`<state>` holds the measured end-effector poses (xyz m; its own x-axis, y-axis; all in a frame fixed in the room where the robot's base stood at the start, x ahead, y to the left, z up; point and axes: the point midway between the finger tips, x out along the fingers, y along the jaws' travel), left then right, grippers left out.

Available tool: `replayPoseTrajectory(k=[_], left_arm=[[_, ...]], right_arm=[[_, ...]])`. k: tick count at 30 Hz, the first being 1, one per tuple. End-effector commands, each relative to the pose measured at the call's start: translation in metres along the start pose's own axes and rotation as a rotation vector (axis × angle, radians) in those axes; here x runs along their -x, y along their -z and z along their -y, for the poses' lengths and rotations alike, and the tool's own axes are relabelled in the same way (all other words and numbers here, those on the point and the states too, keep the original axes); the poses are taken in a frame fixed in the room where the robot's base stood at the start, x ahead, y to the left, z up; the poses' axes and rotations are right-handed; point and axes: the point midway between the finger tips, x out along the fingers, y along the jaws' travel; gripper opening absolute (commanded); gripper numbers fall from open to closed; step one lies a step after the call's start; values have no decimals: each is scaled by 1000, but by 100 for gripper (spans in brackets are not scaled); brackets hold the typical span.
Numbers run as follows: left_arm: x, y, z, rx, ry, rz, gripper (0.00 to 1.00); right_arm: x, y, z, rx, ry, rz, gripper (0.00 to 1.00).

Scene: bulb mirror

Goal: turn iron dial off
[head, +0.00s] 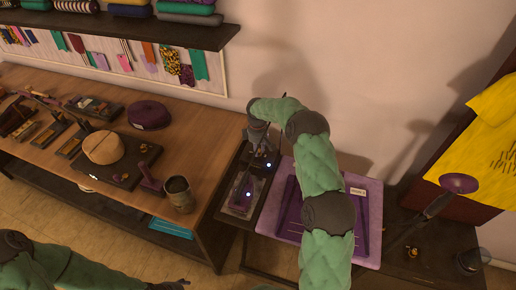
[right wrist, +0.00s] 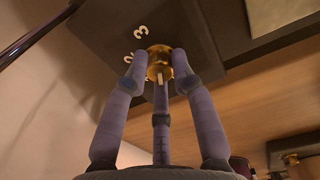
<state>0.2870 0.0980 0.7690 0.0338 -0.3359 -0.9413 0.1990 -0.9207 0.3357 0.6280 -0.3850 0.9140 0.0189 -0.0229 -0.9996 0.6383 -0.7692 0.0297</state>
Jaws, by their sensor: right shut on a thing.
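The iron dial (right wrist: 160,62) is a small brass knob on a dark panel (right wrist: 185,22) with pale numerals, a 3 and what looks like a 2, beside it. My right gripper (right wrist: 160,75) has its grey-purple fingers closed around the knob in the right wrist view. In the head view my right gripper (head: 258,142) reaches down to the back of a dark stand and hides the dial there. A purple iron (head: 243,188) seems to rest on the stand's pale plate, in front of the gripper. My left gripper (head: 172,285) shows only in part at the bottom edge.
A purple ironing pad (head: 372,225) lies right of the stand, partly behind my right arm. A wooden workbench (head: 190,125) on the left holds a hat block (head: 104,147), a purple hat (head: 149,115) and a cup (head: 179,193). A wall stands close behind.

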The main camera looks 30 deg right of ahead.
Motion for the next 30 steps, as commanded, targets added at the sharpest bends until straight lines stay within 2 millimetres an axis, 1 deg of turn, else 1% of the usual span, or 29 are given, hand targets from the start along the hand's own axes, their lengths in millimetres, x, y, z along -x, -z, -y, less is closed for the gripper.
replayPoseTrajectory(k=[6, 15, 21, 30], left_arm=[[4, 0, -1, 0, 0, 0, 61], [6, 0, -2, 0, 0, 0, 61], [7, 0, -2, 0, 0, 0, 61], [7, 0, -2, 0, 0, 0, 61]], right_arm=[[0, 0, 0, 193, 1, -7, 0], [0, 0, 0, 392, 1, -12, 0], [-1, 0, 0, 466, 1, -14, 0], [-1, 0, 0, 501, 1, -15, 0]])
